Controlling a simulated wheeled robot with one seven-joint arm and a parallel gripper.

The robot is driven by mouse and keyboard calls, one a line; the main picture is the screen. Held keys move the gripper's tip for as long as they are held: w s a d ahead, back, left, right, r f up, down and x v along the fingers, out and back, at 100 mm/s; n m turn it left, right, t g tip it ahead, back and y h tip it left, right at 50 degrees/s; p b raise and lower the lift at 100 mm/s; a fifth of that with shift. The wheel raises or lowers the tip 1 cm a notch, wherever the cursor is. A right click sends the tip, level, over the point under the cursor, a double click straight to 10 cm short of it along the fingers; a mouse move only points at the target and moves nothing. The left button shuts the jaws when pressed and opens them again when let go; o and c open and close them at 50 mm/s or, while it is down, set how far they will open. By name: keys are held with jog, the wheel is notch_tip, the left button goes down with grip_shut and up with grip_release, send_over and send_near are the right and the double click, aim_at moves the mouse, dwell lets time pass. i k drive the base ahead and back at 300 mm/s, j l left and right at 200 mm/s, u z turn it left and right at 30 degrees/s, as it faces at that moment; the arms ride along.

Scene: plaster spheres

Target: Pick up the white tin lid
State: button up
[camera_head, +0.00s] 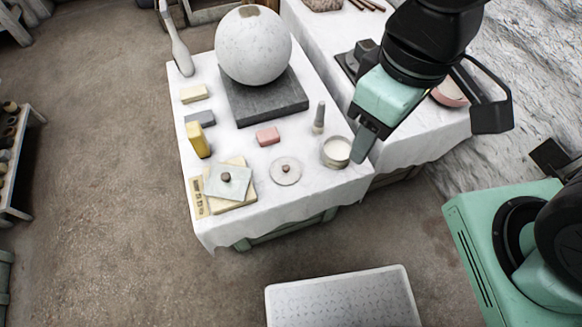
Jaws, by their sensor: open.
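A round, pale disc with a small brownish knob at its middle, which looks like the white tin lid (285,173), lies flat near the front of the white-covered table (225,232). An open round tin (329,160) with pale contents stands to its right. My gripper (360,140) is open, just right of the tin in the picture and apart from the lid. I cannot tell whether a finger touches the tin. The view shows nothing held, though the inner side of the jaws is partly hidden.
A square plate with a knob (236,188) lies on yellowish sheets left of the lid. A pink block (268,137) and a small upright grey piece (319,118) stand behind it. A large white sphere (253,50) rests on a dark slab (262,105). Bare cloth surrounds the lid.

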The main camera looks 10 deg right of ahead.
aim_at(286, 172)
jog(key=j+u, duration=0.45)
jog(key=i+j+u, duration=0.2)
jog(key=j+u, duration=0.2)
jog(key=j, duration=0.15)
